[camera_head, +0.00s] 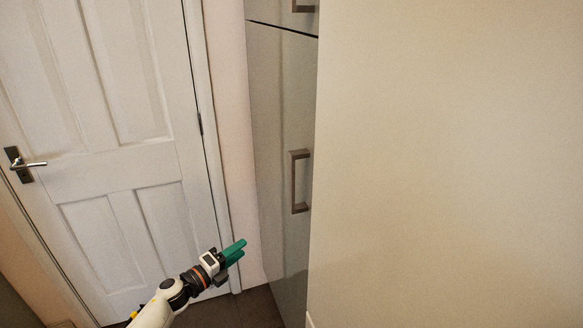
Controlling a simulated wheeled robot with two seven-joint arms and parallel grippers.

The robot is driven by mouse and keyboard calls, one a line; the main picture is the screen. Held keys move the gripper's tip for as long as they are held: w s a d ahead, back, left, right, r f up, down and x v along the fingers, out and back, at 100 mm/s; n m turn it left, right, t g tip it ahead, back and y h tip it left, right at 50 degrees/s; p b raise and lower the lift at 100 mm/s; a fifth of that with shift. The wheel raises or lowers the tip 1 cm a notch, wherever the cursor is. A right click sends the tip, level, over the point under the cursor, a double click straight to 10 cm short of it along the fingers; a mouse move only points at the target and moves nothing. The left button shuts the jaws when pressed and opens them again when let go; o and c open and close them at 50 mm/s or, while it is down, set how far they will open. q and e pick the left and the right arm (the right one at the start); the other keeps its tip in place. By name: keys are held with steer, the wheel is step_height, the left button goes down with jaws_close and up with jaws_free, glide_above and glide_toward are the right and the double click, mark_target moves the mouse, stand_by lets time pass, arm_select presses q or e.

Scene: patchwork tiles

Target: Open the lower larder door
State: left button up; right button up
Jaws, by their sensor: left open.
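The lower larder door (273,150) is a tall grey-green panel, seen at a steep angle in the head view, and it is shut. Its handle (295,181) is a dark bar standing upright near the door's right edge. My left gripper (241,250) has green fingers and is open and empty. In the picture it is to the left of the door and below the handle, apart from the handle. My right gripper is not in view.
An upper larder door with its own handle (303,7) is above a dark gap. A pale wall (445,160) fills the right side. A white panelled room door (105,150) with a lever handle (27,164) stands on the left. Dark floor (245,308) shows below.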

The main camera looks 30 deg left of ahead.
arm_select(q)
step_height(320, 180, up, 16)
steer(key=w+d+m+h, duration=0.15)
steer(key=m+h, duration=0.35)
steer(key=m, duration=0.6)
steer(key=m+g+h+p, duration=0.1)
steer(key=m+g+h, duration=0.25)
steer(key=m, duration=0.55)
glide_toward(290, 170)
steer(key=shift+y, duration=0.45)
steer(key=p+x, duration=0.1)
steer(key=x, duration=0.2)
steer(key=p+x, duration=0.2)
steer(key=x, duration=0.1)
steer(key=p+x, duration=0.1)
steer(key=x, duration=0.2)
steer(key=shift+w+d+r, duration=0.15)
steer(key=shift+d+r, duration=0.1)
steer(key=shift+r, duration=0.15)
steer(key=shift+w+d+f, duration=0.1)
steer(key=shift+w+d, duration=0.2)
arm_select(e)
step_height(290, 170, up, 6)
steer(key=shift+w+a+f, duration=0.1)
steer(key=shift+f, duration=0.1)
arm_select(q)
steer(key=c, duration=0.9)
jaws_close()
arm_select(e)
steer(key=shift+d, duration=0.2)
